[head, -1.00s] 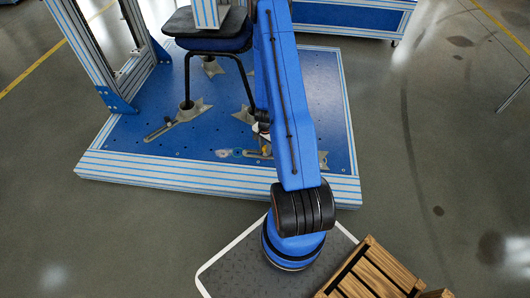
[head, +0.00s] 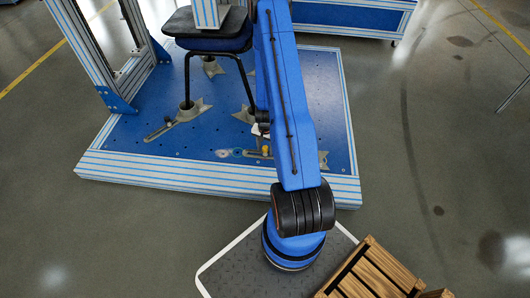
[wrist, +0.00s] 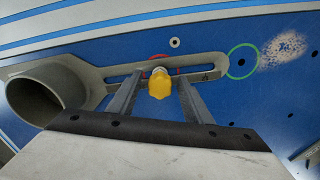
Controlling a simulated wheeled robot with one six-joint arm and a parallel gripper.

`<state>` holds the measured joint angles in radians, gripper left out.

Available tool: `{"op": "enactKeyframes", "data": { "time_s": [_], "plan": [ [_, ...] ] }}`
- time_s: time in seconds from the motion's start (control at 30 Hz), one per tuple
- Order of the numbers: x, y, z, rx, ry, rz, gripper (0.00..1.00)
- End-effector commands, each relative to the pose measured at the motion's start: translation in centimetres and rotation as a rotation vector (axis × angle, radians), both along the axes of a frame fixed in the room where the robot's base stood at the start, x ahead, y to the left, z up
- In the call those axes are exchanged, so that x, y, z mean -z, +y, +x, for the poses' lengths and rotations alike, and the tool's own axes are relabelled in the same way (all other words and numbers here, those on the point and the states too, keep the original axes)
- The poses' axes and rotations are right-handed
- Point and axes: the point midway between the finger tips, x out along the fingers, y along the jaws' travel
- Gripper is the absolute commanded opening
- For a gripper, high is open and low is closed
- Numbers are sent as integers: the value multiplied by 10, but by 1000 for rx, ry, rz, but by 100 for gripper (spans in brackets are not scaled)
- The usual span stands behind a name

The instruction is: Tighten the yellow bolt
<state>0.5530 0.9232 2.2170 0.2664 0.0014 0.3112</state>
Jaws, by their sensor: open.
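The yellow bolt (head: 266,150) stands in the slot of a grey slotted bracket on the blue plate. In the wrist view the bolt (wrist: 159,84) is at the middle, with my gripper's two fingers apart on either side of it. My gripper (wrist: 160,76) is open, with a visible gap between each finger and the bolt head. In the head view my gripper (head: 262,127) is partly hidden behind my blue arm, just beyond the bolt. The slotted bracket (wrist: 213,64) has a round grey cup (wrist: 40,93) at its left end.
A red ring (wrist: 160,57) shows behind the bolt, and a green ring (wrist: 243,61) lies at the slot's right end beside a worn patch (wrist: 284,48). A wooden pallet (head: 375,272) is at bottom right.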

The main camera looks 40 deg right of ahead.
Motion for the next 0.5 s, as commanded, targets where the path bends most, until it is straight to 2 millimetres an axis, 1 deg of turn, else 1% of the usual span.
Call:
{"op": "enactKeyframes", "data": {
  "time_s": [0.27, 0.5],
  "plan": [
    [0, 0, 0, -26, 0, 0, 45],
    [0, 0, 0, -309, 0, 0, 45]
  ]
}}
